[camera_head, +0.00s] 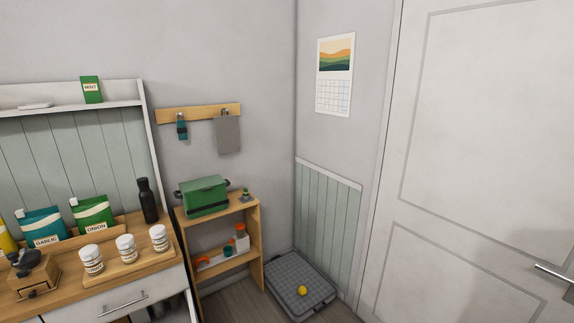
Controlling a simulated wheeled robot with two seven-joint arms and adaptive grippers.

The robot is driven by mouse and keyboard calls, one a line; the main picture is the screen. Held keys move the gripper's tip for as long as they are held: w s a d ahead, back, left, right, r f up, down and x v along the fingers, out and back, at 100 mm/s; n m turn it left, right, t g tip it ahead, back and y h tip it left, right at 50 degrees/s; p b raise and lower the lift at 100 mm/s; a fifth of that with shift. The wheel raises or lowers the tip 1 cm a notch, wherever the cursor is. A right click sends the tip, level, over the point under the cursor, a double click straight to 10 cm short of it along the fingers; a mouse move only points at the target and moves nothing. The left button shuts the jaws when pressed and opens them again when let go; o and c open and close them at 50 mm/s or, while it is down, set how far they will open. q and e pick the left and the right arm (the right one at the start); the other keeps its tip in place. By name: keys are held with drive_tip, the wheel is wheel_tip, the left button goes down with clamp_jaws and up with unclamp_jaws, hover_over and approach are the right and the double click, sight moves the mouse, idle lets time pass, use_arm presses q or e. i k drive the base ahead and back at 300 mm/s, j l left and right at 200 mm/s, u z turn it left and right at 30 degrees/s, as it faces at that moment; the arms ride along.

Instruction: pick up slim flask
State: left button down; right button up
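A slim, dark bottle (148,203), the only flask-shaped thing I can make out, stands upright on the wooden counter (72,301) at its back right corner. It has a narrow neck and no readable label. The green onion pouch (93,213) is to its left, and the white jars stand in front of it. Neither of my grippers is in view.
Several white labelled jars, one here (126,248), stand on a wooden board. A teal garlic pouch (42,227) is at the left. A low wooden shelf (255,238) holds a green box (203,198). A grey mat (288,278) with a yellow ball (302,290) lies on the floor.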

sight(146, 195)
drive_tip(key=i+l+u, duration=0.2)
drive_tip(key=u, duration=0.2)
drive_tip(key=i+l+u, duration=0.15)
drive_tip(key=u, duration=0.3)
drive_tip(key=i+l+u, duration=0.1)
drive_tip(key=l+u, duration=0.7)
drive_tip(key=i+j, duration=0.05)
